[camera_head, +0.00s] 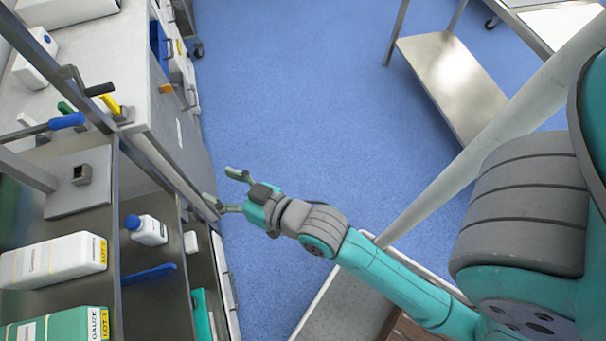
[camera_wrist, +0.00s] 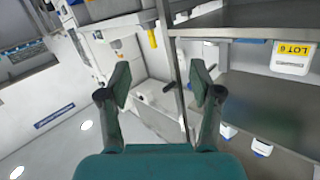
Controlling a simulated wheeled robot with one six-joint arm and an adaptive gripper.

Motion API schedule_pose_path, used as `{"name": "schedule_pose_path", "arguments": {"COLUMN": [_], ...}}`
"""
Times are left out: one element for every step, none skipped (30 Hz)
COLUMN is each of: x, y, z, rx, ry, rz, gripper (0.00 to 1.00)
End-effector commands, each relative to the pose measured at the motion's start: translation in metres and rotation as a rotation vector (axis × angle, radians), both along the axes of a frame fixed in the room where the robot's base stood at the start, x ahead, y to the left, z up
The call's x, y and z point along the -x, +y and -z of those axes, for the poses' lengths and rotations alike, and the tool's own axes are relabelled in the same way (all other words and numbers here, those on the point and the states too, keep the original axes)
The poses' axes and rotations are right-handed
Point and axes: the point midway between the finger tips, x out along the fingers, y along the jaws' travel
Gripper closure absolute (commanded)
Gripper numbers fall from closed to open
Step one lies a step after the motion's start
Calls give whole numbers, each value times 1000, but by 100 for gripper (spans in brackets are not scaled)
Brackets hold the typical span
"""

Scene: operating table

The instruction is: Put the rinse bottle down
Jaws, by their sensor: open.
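A small white bottle with a blue cap (camera_head: 150,231), which looks like the rinse bottle, stands on a shelf of the metal rack at left in the head view. My gripper (camera_head: 222,190) is to the right of that shelf, out over the blue floor, with its fingers apart and nothing between them. In the wrist view my gripper (camera_wrist: 161,82) is also open and empty. A small white item with a blue part (camera_wrist: 262,147) shows at the lower right there; I cannot tell whether it is the same bottle.
A white cabinet (camera_head: 120,55) stands behind. A steel table (camera_head: 450,75) is at upper right. The blue floor (camera_head: 300,110) between is clear.

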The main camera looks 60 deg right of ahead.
Motion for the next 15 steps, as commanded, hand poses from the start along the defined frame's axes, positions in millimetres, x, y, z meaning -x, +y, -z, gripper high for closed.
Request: {"name": "schedule_pose_path", "arguments": {"x": [18,27,39,48,58,71,80,90,103,112,122,135,145,155,168], "y": [-5,-8,-11,-13,-16,-19,-21,-23,-26,-27,-29,-31,-33,-34,-36], "z": [12,17,22,27,31,35,38,41,44,46,48,50,51,52,52], "rx": [11,16,23,30,36,45,51,57,66,74,81,90,96,103,114], "ry": [16,19,24,29,32,38,41,43,49,52,56,61,64,67,72], "rz": [14,21,30,36,43,50,56,62,68,74,78,84,87,91,94], "gripper": [36,36,36,36,36,36,36,36,36,36,36,36,36,36,36]}}
